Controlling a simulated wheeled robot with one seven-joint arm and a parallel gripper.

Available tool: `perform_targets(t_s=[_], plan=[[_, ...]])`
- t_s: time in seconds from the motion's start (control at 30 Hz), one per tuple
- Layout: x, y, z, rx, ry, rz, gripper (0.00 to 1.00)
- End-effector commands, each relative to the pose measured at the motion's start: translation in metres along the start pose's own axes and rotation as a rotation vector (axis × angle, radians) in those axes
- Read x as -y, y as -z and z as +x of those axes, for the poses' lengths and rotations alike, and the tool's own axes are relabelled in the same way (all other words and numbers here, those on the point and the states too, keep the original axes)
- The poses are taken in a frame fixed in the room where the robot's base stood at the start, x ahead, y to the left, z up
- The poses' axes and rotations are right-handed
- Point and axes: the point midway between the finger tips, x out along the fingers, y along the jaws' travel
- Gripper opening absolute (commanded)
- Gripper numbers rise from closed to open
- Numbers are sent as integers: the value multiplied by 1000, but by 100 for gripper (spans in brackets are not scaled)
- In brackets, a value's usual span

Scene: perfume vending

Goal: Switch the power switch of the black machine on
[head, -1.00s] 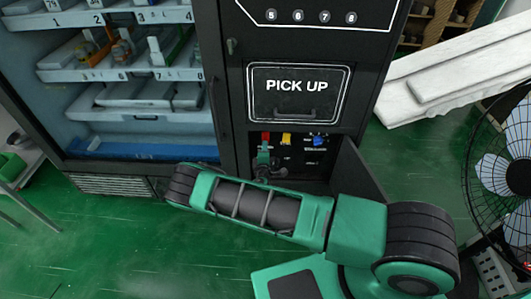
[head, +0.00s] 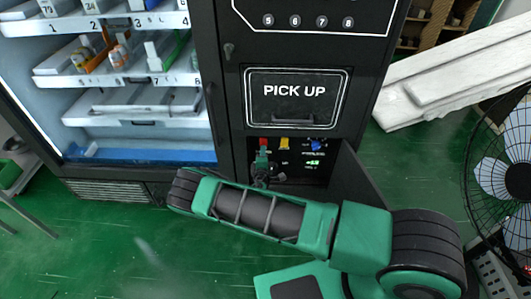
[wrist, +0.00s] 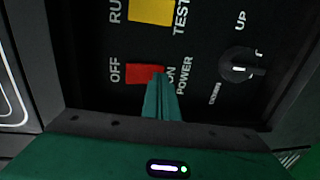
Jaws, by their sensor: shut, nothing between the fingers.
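The black machine (head: 225,120) stands upright ahead, with its lower control compartment open. Inside, the red power switch (head: 263,143) sits at the left of the panel. In the wrist view the red switch (wrist: 142,73) lies between the OFF label on its left and the ON label on its right. My gripper (wrist: 160,82) is shut and empty, its tips over the ON side of the switch, covering part of it. Which side is pressed in is hard to tell. In the head view my gripper (head: 262,160) reaches into the compartment just below the switch.
A yellow switch (head: 285,143) and a blue one (head: 318,145) are right of the red. A small green readout (head: 313,162) glows below. The compartment's open door (head: 358,178) stands to the right. A fan (head: 510,170) is at far right.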

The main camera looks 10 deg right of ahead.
Motion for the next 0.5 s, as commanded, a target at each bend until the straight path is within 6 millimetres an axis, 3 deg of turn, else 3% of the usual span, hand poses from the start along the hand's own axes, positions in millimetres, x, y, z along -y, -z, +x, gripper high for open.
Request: perform_targets(t_s=[0.27,0.5], plan=[[12,4,-30,-3,3,-3,0],[26,2,-79,-2,4,-4,0]])
